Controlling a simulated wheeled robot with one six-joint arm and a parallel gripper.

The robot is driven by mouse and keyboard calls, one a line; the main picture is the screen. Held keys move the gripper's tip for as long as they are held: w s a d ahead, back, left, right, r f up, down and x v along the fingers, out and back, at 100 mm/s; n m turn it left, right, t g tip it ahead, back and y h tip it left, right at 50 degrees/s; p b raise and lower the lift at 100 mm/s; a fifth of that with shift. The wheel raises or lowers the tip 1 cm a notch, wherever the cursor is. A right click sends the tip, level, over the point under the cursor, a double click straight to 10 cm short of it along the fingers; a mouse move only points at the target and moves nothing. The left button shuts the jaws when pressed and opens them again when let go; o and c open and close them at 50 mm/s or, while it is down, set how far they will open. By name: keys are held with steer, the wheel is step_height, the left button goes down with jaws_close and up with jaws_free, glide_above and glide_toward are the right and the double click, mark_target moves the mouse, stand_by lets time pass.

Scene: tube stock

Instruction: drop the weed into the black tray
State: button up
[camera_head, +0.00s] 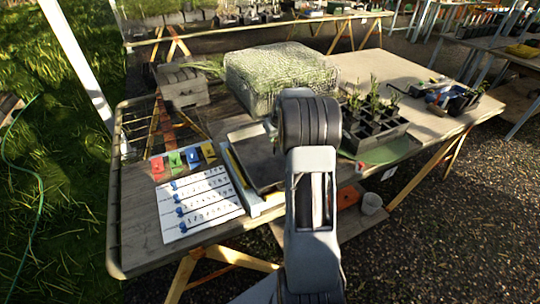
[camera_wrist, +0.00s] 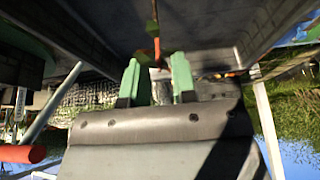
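In the wrist view, the two teal fingers of my gripper (camera_wrist: 157,75) stand apart. A thin upright plant with a green leaf and an orange-brown stem, probably the weed (camera_wrist: 156,45), shows in line with the gap between them. The gap looks wider than the stem, and I see no finger touching it. A dark, flat, shallow tray (camera_head: 258,160), possibly the black tray, lies left of my arm in the head view. My gripper is hidden behind my arm in the head view, and I cannot make out the weed there.
A dark cell tray (camera_head: 378,133) with seedlings stands right of my arm. A wrapped block (camera_head: 280,75) is behind, and a grey crate (camera_head: 182,87) stands back left. A printed sheet (camera_head: 200,203) with coloured cards lies front left.

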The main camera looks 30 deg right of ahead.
steer(key=shift+o, duration=0.5)
steer(key=shift+r, duration=0.1)
steer(key=shift+s+r, duration=0.15)
steer(key=shift+r, duration=0.1)
steer(key=v, duration=1.3)
steer(key=shift+b, duration=0.35)
steer(key=s+a+f+n+p, duration=0.1)
steer(key=s+a, duration=0.9)
steer(key=a, duration=0.3)
steer(key=s+a+f+n, duration=0.1)
steer(key=s+a, duration=0.9)
steer(key=a, duration=0.3)
steer(key=shift+a+f+g+y+p, duration=0.15)
steer(key=shift+f+g+y+p, duration=0.15)
steer(key=shift+f+g+p, duration=0.1)
